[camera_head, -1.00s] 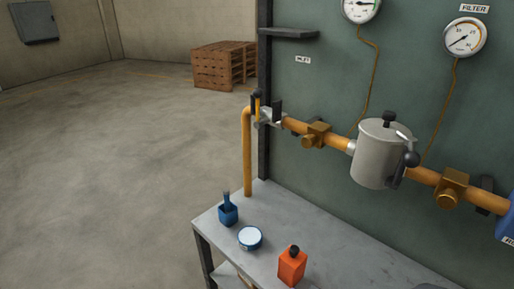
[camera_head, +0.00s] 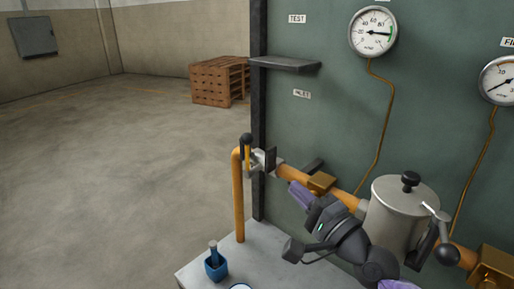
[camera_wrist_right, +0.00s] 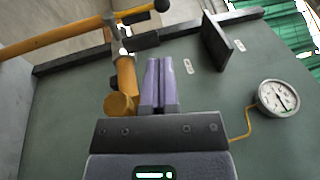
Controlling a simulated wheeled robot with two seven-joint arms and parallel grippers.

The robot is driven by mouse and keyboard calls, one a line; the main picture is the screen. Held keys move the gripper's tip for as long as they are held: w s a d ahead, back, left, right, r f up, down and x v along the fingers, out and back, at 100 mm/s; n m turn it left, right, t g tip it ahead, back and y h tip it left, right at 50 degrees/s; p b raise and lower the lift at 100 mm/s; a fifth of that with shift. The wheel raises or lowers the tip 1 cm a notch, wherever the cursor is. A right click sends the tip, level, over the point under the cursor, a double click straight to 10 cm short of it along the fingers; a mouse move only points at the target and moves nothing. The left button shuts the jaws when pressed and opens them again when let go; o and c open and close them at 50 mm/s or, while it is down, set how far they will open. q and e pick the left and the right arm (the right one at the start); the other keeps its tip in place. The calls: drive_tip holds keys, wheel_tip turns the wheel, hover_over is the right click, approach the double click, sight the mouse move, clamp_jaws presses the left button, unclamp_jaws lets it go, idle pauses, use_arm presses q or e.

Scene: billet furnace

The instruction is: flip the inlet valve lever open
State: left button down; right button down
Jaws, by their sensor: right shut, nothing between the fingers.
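The inlet valve (camera_head: 263,160) is a silver fitting at the left end of the orange pipe, below the INLET label. Its lever (camera_head: 247,154) is short and yellow with a black knob, and points up beside the post. In the right wrist view, the lever (camera_wrist_right: 136,13) shows at the top, its knob near the upper edge. My right gripper (camera_head: 293,189) has purple fingers, shut and empty, in front of the pipe, right of and below the valve. In the right wrist view, the fingers (camera_wrist_right: 160,64) are together, apart from the lever. My left gripper is out of view.
A grey filter pot (camera_head: 398,215) stands on the pipe behind my right wrist. A gauge (camera_head: 373,31) and a dark shelf (camera_head: 285,64) are on the green panel. Open floor lies left.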

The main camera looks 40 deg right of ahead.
sight(247, 155)
drive_tip(key=p+x, duration=0.4)
drive_tip(key=x, duration=1)
